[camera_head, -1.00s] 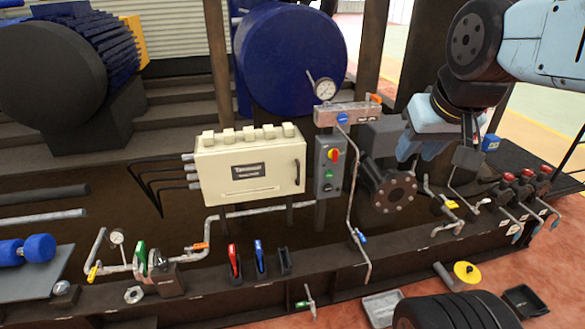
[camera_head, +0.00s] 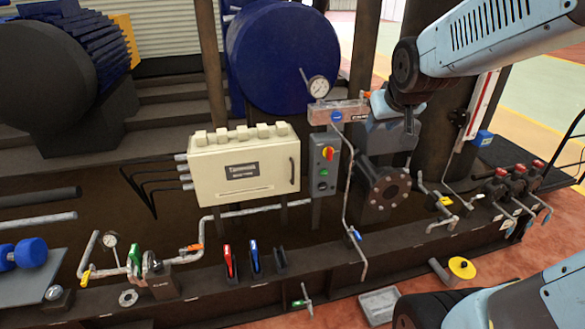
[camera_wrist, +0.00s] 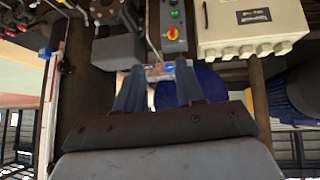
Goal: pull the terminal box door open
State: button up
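The terminal box (camera_head: 245,165) is a cream box in the middle of the head view, with a dark label and cable glands on its left side. Its door (camera_head: 225,184) looks closed flat. A dark vertical handle (camera_head: 292,173) is on the door's right edge. In the wrist view the box (camera_wrist: 222,30) shows at the upper right, seen upside down, with the handle out at the top edge. My gripper (camera_wrist: 159,72) has its two fingers apart with nothing between them. In the head view it is hard to make out, right of the box and not touching it.
A grey switch panel (camera_head: 324,165) with a red-yellow knob stands close right of the handle. A gauge (camera_head: 318,87) and a manifold block (camera_head: 338,112) are above it. A thin pipe (camera_head: 347,200) runs down beside it. A flanged pipe (camera_head: 385,190) lies further right.

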jog(key=w+a+f+n+t+y, duration=0.1)
jog(key=w+f, duration=0.3)
jog(key=w, duration=0.3)
jog(key=w+a+f+n+t, duration=0.1)
jog(key=w+a+f, duration=0.1)
jog(key=w+f, duration=0.35)
jog(key=n+t+y, duration=0.2)
jog(key=t+y, duration=0.2)
send_near(293, 174)
jog(key=d+r, duration=0.5)
jog(key=r, duration=0.2)
jog(key=s+a+f+t+y, duration=0.2)
jog(key=s+f+t, duration=0.15)
jog(key=f, duration=0.65)
jog(key=shift+m+g, duration=0.4)
jog(key=shift+g, duration=0.05)
jog(key=x, duration=1.3)
jog(key=shift+s+a, duration=0.1)
jog(key=shift+a, duration=0.25)
grip_shut()
